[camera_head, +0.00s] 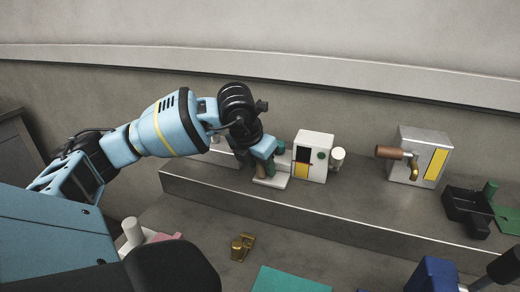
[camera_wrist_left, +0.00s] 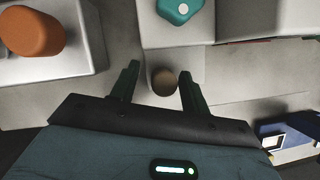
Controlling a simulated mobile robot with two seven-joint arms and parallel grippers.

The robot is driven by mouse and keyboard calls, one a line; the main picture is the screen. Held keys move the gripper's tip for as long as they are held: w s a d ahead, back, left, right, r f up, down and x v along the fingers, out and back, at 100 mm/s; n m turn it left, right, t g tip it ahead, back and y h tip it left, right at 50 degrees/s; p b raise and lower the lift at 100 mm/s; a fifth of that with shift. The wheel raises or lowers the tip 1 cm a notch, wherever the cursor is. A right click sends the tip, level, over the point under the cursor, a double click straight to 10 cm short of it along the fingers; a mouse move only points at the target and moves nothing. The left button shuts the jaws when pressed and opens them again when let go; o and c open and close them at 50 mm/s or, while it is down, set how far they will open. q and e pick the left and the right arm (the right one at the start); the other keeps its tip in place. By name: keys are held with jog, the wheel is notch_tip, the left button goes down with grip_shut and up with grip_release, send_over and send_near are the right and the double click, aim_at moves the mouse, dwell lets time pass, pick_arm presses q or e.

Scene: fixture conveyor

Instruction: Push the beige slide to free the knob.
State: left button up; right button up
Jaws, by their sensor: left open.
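My left gripper (camera_head: 270,165) comes in from the left and points down at a small pale fixture (camera_head: 272,182) on the grey ledge. In the left wrist view its two dark green fingers (camera_wrist_left: 160,85) are apart. A round brown knob-like top (camera_wrist_left: 163,81) shows between the fingertips, with a gap on each side; contact cannot be told. A pale grey block (camera_wrist_left: 175,33) with a teal rounded piece (camera_wrist_left: 180,9) lies beyond the fingers. I cannot clearly pick out the beige slide; the hand hides part of the fixture.
A white box (camera_head: 314,157) with a yellow panel stands right beside the hand. Farther right are a metal box with a tap (camera_head: 420,157) and a black and green fixture (camera_head: 470,208). A brass piece (camera_head: 242,247) and teal plate (camera_head: 290,281) lie lower.

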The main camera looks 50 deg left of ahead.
pick_arm(q)
jog(key=v, duration=0.7)
jog(key=shift+s+r, duration=0.2)
jog(key=shift+r, duration=0.15)
